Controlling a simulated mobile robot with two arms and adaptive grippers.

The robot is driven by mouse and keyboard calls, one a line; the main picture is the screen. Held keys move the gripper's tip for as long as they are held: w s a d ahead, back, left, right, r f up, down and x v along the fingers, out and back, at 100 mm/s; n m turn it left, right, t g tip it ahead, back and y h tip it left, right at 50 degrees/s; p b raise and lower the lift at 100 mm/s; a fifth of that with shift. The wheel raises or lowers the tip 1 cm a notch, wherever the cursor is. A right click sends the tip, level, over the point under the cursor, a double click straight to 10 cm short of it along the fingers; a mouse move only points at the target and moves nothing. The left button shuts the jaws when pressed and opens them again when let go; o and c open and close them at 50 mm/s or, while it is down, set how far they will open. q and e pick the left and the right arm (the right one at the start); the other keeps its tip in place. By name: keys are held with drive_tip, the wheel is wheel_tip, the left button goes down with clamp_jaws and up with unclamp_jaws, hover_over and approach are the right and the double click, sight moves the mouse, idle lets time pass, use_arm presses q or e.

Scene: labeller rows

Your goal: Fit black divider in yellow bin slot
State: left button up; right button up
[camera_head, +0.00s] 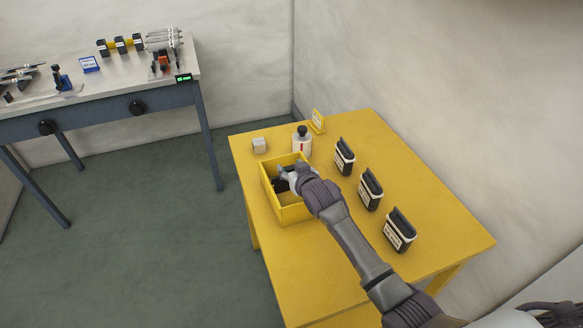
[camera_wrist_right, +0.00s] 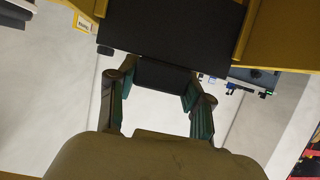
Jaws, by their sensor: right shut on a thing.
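The yellow bin (camera_head: 293,214) stands on the yellow table, left of its middle. My right gripper (camera_head: 283,178) reaches into the bin's opening from the right and is shut on the black divider. In the right wrist view the black divider (camera_wrist_right: 172,28) is a flat dark panel, with its narrower part between the fingers of my right gripper (camera_wrist_right: 163,82). Yellow bin walls (camera_wrist_right: 272,38) show on both sides of the panel. The slot is hidden, so I cannot tell whether the divider sits in it. My left gripper is not in view.
On the yellow table (camera_head: 330,270), a white bottle with a black cap (camera_head: 302,145), a pale block (camera_head: 259,145) and a yellow sign (camera_head: 318,121) stand behind the bin. Several labelled black containers (camera_head: 370,190) line the right side. A grey workbench (camera_head: 120,85) stands at the back left.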

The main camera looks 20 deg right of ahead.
drive_tip(key=shift+f+b, duration=0.95)
drive_tip(key=shift+f, duration=0.55)
drive_tip(key=o, duration=1.3)
drive_tip(key=shift+s, duration=0.1)
drive_tip(key=v, duration=1.2)
